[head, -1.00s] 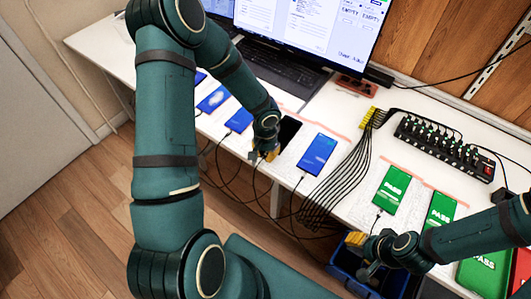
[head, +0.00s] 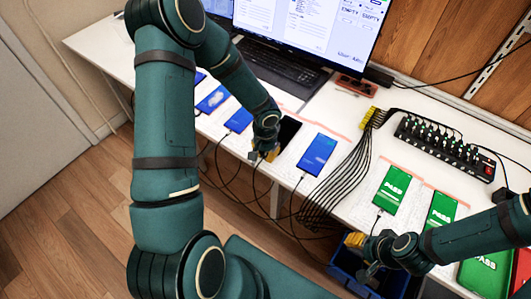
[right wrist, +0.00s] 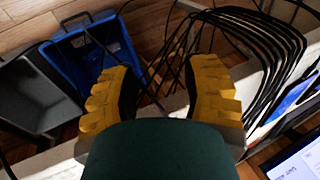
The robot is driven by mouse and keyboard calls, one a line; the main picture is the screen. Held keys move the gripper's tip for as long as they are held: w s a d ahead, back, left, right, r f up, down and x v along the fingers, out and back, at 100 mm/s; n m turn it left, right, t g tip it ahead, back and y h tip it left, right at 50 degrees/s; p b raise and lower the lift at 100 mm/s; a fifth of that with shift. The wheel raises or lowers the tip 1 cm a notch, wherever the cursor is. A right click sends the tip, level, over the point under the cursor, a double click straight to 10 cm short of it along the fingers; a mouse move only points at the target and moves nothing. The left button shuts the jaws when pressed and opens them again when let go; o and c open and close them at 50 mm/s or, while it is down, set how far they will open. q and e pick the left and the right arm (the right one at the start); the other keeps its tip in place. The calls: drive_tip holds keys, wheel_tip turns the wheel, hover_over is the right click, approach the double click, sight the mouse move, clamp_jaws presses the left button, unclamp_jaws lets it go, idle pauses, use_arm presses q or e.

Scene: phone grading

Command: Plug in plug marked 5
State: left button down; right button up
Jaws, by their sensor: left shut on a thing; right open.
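My left gripper (head: 264,153) is shut at the table's front edge, at the near end of a dark-screened phone (head: 288,133). A black cable hangs below it, so it seems shut on a cable plug, which the fingers hide. I cannot read any number on it, nor tell whether it touches the phone. My right gripper (head: 357,242) is open and empty near the front edge; it also shows in the right wrist view (right wrist: 160,85), with several black cables beyond its yellow fingers.
Blue-screened phones (head: 317,154) lie on both sides of the dark one. Green PASS phones (head: 390,189) lie right. A black switch hub (head: 440,140) and yellow cable clip (head: 372,117) stand behind.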

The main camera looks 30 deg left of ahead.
sight(264, 157)
use_arm(q)
drive_tip(key=shift+w, duration=0.1)
drive_tip(key=c, duration=1)
unclamp_jaws()
drive_tip(key=shift+s+r+p, duration=0.2)
drive_tip(key=shift+r+p, duration=0.3)
drive_tip(key=shift+r, duration=0.35)
drive_tip(key=shift+s+r+p, duration=0.15)
drive_tip(key=shift+r+p, duration=0.35)
drive_tip(key=shift+r, duration=0.35)
drive_tip(key=shift+s+r+p, duration=0.2)
drive_tip(key=shift+r+p, duration=0.3)
drive_tip(key=shift+r, duration=0.35)
